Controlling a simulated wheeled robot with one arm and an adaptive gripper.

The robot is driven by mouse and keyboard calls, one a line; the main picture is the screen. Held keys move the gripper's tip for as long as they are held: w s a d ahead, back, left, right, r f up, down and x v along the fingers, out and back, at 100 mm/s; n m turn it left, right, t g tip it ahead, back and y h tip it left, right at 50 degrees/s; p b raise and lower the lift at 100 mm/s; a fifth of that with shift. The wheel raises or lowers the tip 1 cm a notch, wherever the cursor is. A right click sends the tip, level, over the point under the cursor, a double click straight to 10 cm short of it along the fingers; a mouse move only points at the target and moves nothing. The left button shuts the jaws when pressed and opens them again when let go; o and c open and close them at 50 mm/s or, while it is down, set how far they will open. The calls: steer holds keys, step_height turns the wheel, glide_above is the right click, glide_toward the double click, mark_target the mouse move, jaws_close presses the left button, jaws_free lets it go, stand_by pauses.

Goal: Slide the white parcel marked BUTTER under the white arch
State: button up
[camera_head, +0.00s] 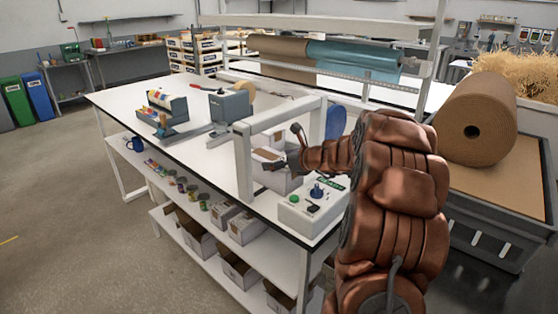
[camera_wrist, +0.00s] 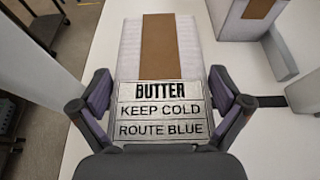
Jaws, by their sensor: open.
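The white parcel marked BUTTER (camera_wrist: 130,50) lies ahead in the wrist view, with a brown strip along its top and a label reading KEEP COLD, ROUTE BLUE. My gripper (camera_wrist: 162,96) is open, with one finger on each side of the parcel's near end. Whether the fingers touch it is unclear. In the head view the white arch (camera_head: 243,165) stands on the white table, and my gripper (camera_head: 280,160) is beside its near post. White parcels (camera_head: 278,181) show by the gripper there, partly hidden by it and the arch; their lettering is unreadable.
A second white parcel with a brown strip (camera_wrist: 258,9) lies at upper right in the wrist view, near a grey part. A control box with buttons (camera_head: 312,204) stands at the table's near edge. A grey machine (camera_head: 230,106) stands beyond the arch.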

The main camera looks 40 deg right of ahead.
steer(key=shift+c, duration=0.2)
steer(key=c, duration=1.2)
steer(key=shift+a, duration=0.1)
steer(key=shift+s+a+b, duration=0.25)
steer(key=shift+a+b, duration=0.05)
steer(key=shift+a, duration=0.65)
steer(key=shift+s+a+b, duration=0.2)
steer(key=shift+a+b, duration=0.1)
steer(key=shift+a, duration=0.65)
steer(key=o, duration=1.2)
steer(key=shift+o, duration=0.2)
